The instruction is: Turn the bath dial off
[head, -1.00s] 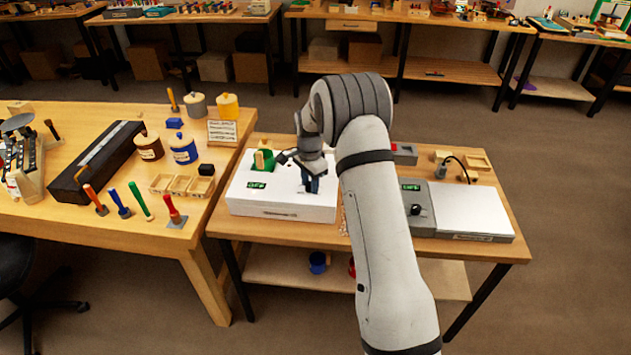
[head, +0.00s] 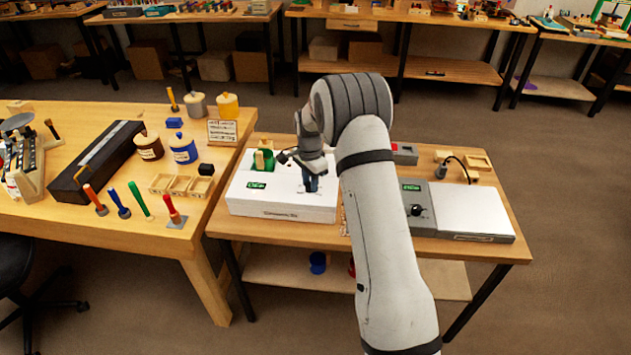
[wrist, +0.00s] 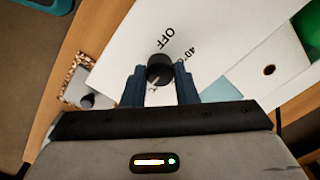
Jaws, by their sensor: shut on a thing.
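The bath is a white box (head: 262,205) on the small table, with a lit green display (head: 256,185) on its top. In the wrist view, its black round dial (wrist: 160,68) sits between the blue fingers of my gripper (wrist: 160,85). The fingers are shut on the dial from both sides. The printed OFF mark (wrist: 168,39) and a 40° mark (wrist: 185,53) show beside it. The dial's pointer cannot be read clearly. In the head view, my gripper (head: 311,186) points down at the box top and hides the dial.
A green container (head: 263,160) with a wooden piece stands at the back of the bath. To the right is a grey and white device (head: 470,210) with its own black knob (head: 416,210). A larger bench (head: 100,215) with jars and tools stands at the left.

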